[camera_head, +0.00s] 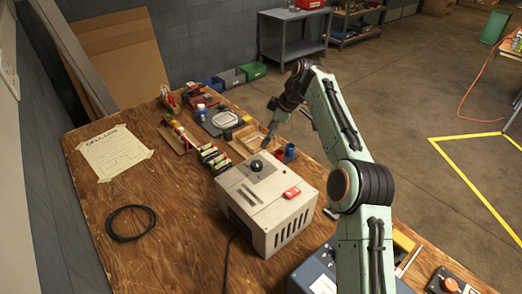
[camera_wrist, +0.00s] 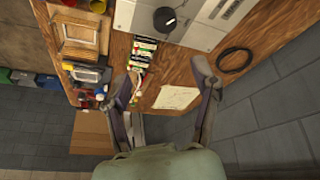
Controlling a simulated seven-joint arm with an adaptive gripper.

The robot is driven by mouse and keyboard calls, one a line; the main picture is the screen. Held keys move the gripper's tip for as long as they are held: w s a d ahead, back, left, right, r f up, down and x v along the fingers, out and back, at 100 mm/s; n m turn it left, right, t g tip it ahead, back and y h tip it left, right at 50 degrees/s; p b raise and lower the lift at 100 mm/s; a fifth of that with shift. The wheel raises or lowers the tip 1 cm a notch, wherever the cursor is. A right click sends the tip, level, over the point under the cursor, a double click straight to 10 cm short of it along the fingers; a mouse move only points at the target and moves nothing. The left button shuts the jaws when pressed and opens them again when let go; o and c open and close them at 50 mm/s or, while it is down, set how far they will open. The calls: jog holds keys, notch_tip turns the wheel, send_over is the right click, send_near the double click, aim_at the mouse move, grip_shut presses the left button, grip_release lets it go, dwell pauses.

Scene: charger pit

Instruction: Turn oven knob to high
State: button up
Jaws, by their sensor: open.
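The oven is not labelled in view; a pale grey box (camera_head: 263,198) with a black round knob (camera_head: 256,166) on its top stands on the wooden bench. The knob also shows near the top of the wrist view (camera_wrist: 165,20), with the box top (camera_wrist: 202,18) around it. The knob's setting cannot be read. My gripper (camera_head: 268,140) is above and behind the box in the head view, apart from the knob. In the wrist view my gripper (camera_wrist: 163,80) has its two fingers spread wide with nothing between them.
A red switch (camera_head: 292,193) sits on the box top. Several small batteries (camera_head: 213,159) stand beside the box, with a wooden tray (camera_head: 249,139) behind. A black cable loop (camera_head: 131,222) and a paper sheet (camera_head: 115,151) lie on the bench's left, with bare wood around them.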

aim_at(258, 163)
jog(key=shift+g, duration=0.4)
jog(key=x, duration=0.3)
jog(key=d+x, duration=0.1)
jog(key=x, duration=0.5)
jog(key=shift+s+d+f, duration=0.1)
jog(key=shift+s+f, duration=0.15)
jog(key=shift+f, duration=0.15)
jog(key=shift+a+f, duration=0.25)
jog(key=shift+f, duration=0.35)
grip_shut()
